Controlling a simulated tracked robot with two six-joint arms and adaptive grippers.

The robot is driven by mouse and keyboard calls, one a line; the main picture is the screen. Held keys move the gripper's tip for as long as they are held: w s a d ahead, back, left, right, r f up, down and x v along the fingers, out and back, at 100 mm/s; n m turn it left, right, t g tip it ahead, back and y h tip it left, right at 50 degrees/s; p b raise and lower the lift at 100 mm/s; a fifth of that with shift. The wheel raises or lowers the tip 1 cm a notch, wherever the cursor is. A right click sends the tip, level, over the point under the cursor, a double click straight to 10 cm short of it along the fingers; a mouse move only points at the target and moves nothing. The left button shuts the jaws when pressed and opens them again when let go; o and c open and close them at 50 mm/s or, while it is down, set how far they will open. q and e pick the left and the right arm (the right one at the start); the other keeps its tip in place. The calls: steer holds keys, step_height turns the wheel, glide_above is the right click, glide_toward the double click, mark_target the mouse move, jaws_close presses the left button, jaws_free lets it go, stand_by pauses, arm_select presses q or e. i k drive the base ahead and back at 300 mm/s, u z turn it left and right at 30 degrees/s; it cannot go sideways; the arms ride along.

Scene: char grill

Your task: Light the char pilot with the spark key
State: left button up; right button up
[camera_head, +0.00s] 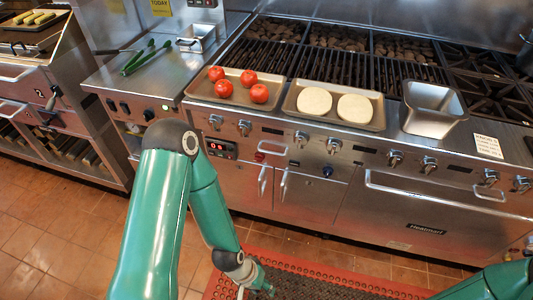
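The char grill (340,70) has dark grates over rocks and a steel front with several knobs (333,145). Below the knobs are a red button-like part (260,157) and a dark blue knob (327,171); I cannot tell which part is the pilot. I cannot make out a spark key. My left gripper (264,286) hangs low in front of the grill, above the red-edged floor mat, well below the panel. Its fingers are small and partly cut off at the bottom edge, so its state is unclear. My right arm shows at the bottom right; its gripper is out of view.
Green tongs (145,57) lie on the left counter. The mat (255,252) and tiled floor (60,225) are clear.

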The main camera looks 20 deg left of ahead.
mark_target(292, 162)
steer(key=k, duration=0.5)
steer(key=u, duration=0.95)
steer(key=i, duration=0.75)
steer(key=z, duration=1.25)
